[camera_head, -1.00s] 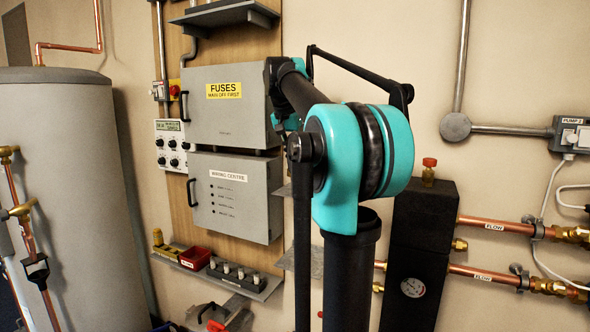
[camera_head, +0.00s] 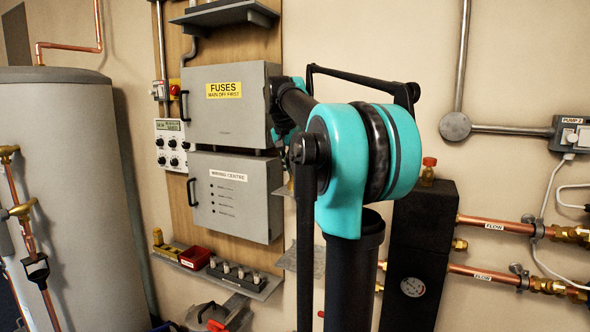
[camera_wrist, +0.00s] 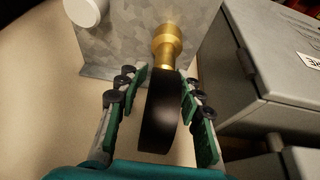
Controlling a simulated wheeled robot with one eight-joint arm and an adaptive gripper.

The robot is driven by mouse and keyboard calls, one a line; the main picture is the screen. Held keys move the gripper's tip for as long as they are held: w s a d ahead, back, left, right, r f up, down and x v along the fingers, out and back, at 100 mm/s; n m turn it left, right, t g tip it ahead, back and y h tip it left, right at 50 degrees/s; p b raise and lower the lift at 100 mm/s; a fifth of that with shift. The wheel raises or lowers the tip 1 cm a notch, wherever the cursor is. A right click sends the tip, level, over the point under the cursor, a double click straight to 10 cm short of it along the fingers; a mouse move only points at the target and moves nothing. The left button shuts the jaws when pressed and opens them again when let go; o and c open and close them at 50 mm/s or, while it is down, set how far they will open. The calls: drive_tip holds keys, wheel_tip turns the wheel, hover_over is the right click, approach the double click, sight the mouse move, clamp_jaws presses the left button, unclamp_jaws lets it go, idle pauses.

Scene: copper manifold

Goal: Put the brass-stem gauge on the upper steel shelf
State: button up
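The brass-stem gauge (camera_wrist: 160,115) shows in the wrist view as a thick black disc seen nearly edge-on. Its brass stem (camera_wrist: 167,42) points away from me, in front of a mottled steel surface. My gripper (camera_wrist: 165,78) has one finger on each side of the disc, and the fingertips appear to meet its sides. I cannot tell whether the gauge touches the steel. In the head view my arm hides the gripper and most of the gauge area. A mottled steel shelf (camera_head: 290,258) partly shows low behind the arm; the upper shelf is mostly hidden.
A grey box (camera_wrist: 275,75) stands close to the right finger in the wrist view. A white round object (camera_wrist: 86,11) sits at the top left. In the head view, the fuse box (camera_head: 228,105) and wiring centre (camera_head: 232,195) are left of my arm, and a black block (camera_head: 420,250) is right.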

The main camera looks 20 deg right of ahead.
sight(291, 149)
drive_tip(key=shift+r, duration=0.15)
drive_tip(key=v, duration=1.2)
